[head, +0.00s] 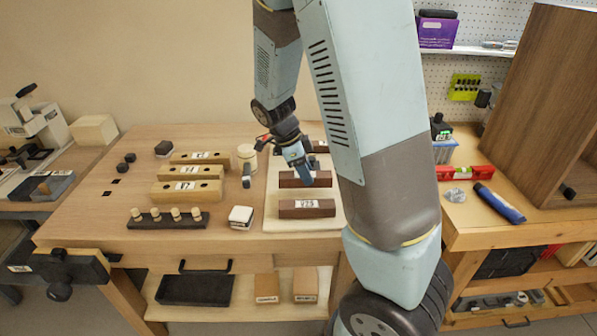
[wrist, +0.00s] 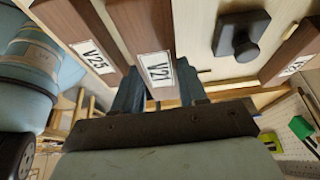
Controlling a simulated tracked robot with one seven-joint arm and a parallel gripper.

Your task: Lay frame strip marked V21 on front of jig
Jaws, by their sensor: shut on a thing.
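The dark brown frame strip marked V21 (wrist: 144,25) runs between the fingers of my gripper (wrist: 160,92) in the wrist view, its white label facing up. My gripper is shut on it near the labelled end. In the head view my gripper (head: 303,174) is over the middle strip (head: 318,181) on a pale board (head: 272,216). I cannot tell whether the strip is lifted off the board. A strip marked V25 (wrist: 75,32) lies beside it, also seen nearer the front in the head view (head: 307,209). I cannot make out for sure which thing is the jig.
Another labelled dark strip (wrist: 290,58) and a black knobbed piece (wrist: 240,35) lie right in the wrist view. Light drilled blocks (head: 187,191) and a dark rail with pegs (head: 168,220) stand left on the bench. A small white-topped block (head: 241,217) sits near the board.

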